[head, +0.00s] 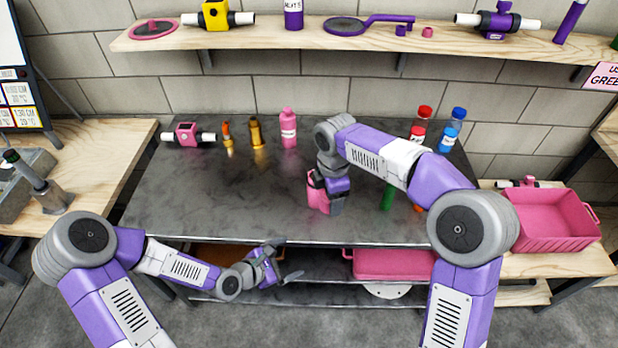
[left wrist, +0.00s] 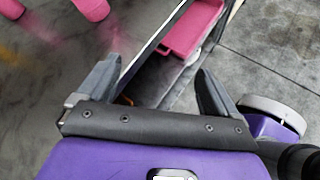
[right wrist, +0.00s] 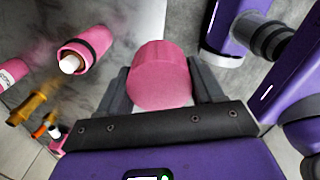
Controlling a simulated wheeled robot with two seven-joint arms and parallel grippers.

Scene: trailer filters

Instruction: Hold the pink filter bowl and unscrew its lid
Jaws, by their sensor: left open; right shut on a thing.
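The pink filter bowl (head: 316,192) stands on the dark metal table beside my right gripper, which partly hides it in the head view. In the right wrist view the bowl (right wrist: 98,27) shows a black ring and a white piece in its open mouth. My right gripper (head: 335,205) is shut on a pink round piece (right wrist: 160,80), which looks like the lid, apart from the bowl in the right wrist view. My left gripper (head: 284,264) is open and empty, low in front of the table's front edge; its spread fingers also show in the left wrist view (left wrist: 158,85).
A pink bottle (head: 288,130), brass fittings (head: 256,132) and a pink valve (head: 187,135) stand along the back. Red-capped (head: 423,118) and blue-capped (head: 457,120) bottles stand at the back right. A pink crate (head: 552,240) sits at the right. The table's left middle is clear.

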